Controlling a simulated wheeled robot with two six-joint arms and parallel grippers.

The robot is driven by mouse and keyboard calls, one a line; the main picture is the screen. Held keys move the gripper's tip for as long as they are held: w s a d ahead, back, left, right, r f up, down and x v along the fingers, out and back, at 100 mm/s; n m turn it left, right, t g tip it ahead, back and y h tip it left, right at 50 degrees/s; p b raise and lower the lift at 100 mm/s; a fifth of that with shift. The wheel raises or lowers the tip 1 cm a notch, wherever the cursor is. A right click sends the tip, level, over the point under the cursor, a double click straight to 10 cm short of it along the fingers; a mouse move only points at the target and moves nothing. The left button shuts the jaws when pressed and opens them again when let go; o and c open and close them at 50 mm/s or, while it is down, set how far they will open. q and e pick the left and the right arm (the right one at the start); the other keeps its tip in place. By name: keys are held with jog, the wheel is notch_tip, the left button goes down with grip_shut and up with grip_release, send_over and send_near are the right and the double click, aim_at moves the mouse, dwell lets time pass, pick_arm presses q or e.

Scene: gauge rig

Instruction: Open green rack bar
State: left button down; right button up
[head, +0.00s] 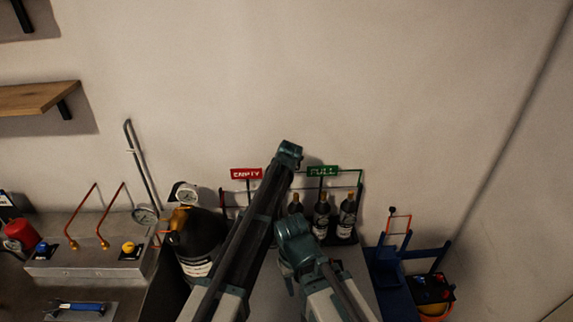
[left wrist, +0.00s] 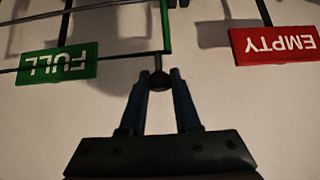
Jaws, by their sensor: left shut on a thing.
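The green rack bar (head: 345,169) runs along the wall by the green FULL sign (head: 322,171), above several dark bottles. In the left wrist view the bar (left wrist: 165,25) has a dark round knob (left wrist: 159,80) at its end. My left gripper (left wrist: 160,76) has its fingertips on both sides of this knob and is shut on it. The FULL sign (left wrist: 58,63) is upside down at left there, and the red EMPTY sign (left wrist: 275,45) is at right. In the head view my own arm links hide the left fingers and the knob. My right gripper's fingers do not show.
A black cylinder (head: 198,243) stands left of the rack, near a gauge (head: 186,194). A grey metal bench with red hooked tubes (head: 83,215) is further left. A blue frame (head: 390,268) stands at right. Dark bottles (head: 347,215) stand under the green bar.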

pick_arm(q)
jog(key=c, duration=0.6)
grip_release()
jog(key=p+v, duration=0.5)
jog(key=v, duration=0.2)
jog(key=shift+s+r, duration=0.15)
jog(key=shift+s, duration=0.05)
